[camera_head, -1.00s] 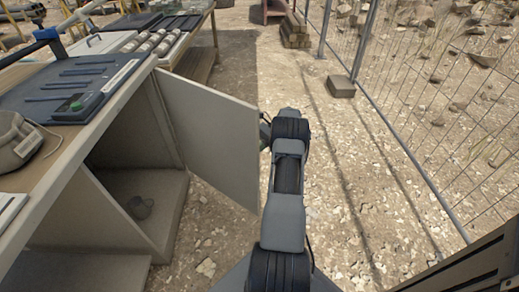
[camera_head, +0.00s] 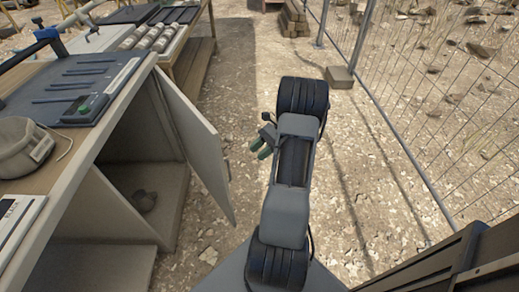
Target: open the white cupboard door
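The white cupboard door (camera_head: 197,138) stands ajar at the far side of the cupboard opening, under the workbench at left. Its free edge points right and toward me. My gripper (camera_head: 262,150) is to the right of the door, with a gap of bare ground showing between them in the picture. It is partly hidden by my arm, and its small greenish fingertips show at the arm's left side. I see nothing held. Whether the fingers are open or shut is too small to tell. Inside the cupboard (camera_head: 135,230), a small dark object (camera_head: 143,201) lies on the floor.
The workbench (camera_head: 60,190) holds a blue-grey tray (camera_head: 75,85), a beige rounded item (camera_head: 22,147) and a white device (camera_head: 18,218). A mesh fence (camera_head: 400,140) runs along the right, with a block (camera_head: 340,77) at its foot. Gravel ground between bench and fence is mostly clear.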

